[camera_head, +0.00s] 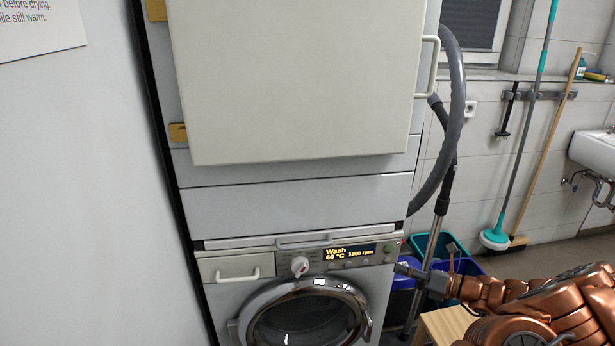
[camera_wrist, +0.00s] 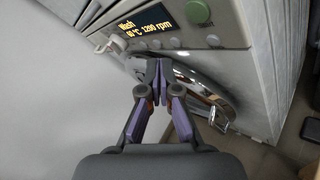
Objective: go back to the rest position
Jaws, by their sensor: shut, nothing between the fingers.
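My gripper (camera_wrist: 158,68) is shut and empty in the wrist view. Its fingertips are in front of the washer's control panel and round door, close to the panel in the picture; whether they touch it I cannot tell. In the head view my copper-coloured arm comes in from the lower right, and the dark gripper (camera_head: 402,268) is beside the right edge of the washer front. The washer (camera_head: 222,296) has a lit display (camera_head: 349,253), a white knob (camera_head: 300,265) and a round door (camera_head: 310,318), which looks shut.
The dryer's pale square door (camera_head: 295,80) with a white handle (camera_head: 429,66) is above the washer. A grey hose (camera_head: 455,110) hangs at its right. Blue and teal bins (camera_head: 440,243) and a wooden stool (camera_head: 445,324) are near my arm. A mop (camera_head: 494,238) and sink (camera_head: 594,150) are farther right.

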